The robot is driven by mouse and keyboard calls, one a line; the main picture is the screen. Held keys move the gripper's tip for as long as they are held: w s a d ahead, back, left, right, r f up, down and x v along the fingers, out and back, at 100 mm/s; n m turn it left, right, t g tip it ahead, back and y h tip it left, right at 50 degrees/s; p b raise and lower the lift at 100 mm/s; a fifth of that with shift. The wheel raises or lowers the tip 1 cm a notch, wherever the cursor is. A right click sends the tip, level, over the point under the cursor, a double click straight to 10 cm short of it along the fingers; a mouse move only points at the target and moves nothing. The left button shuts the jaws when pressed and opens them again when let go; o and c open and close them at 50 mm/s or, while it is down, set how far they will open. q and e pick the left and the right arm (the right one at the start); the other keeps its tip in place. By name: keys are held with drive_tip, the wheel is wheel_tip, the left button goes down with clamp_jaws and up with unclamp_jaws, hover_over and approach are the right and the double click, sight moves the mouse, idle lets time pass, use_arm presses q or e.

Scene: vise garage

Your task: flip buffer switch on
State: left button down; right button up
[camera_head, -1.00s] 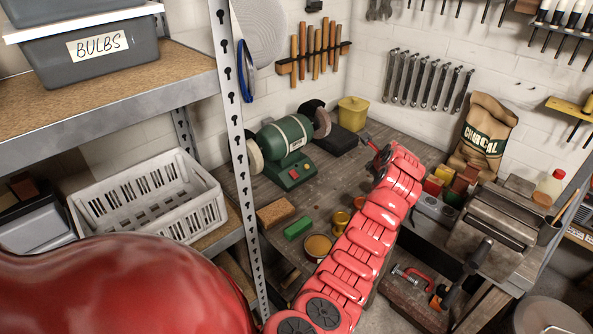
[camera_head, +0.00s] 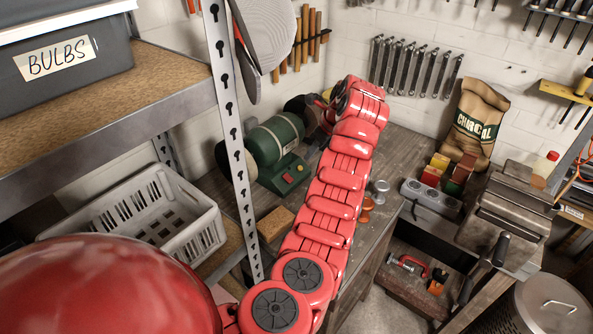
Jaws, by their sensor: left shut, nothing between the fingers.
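The buffer (camera_head: 272,140) is a green bench machine with a wheel on each side, standing on the workbench behind the metal shelf post. Its green base carries a red button (camera_head: 287,178) and a yellowish button (camera_head: 299,168) on the front. My left arm reaches up across the bench, and its gripper (camera_head: 321,105) is by the buffer's right wheel, above and to the right of the buttons. The gripper is shut and empty. It is small and partly hidden by the red wrist, so I cannot tell whether it touches the buffer. My right gripper is out of view.
The perforated shelf post (camera_head: 236,150) stands just left of the buffer. A white crate (camera_head: 205,235) is on the lower shelf, and a grey BULBS bin (camera_head: 80,60) above. A brown block (camera_head: 275,222) lies before the buffer. A charcoal bag (camera_head: 478,125) stands right.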

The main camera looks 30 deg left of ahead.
sight(291, 180)
use_arm(q)
drive_tip(key=p+x, duration=0.3)
drive_tip(key=x, duration=0.9)
drive_tip(key=shift+a+f, duration=0.2)
drive_tip(key=shift+f, duration=0.05)
drive_tip(key=shift+a+f+p, duration=0.2)
drive_tip(key=shift+f+p, duration=0.15)
drive_tip(key=shift+f, duration=0.2)
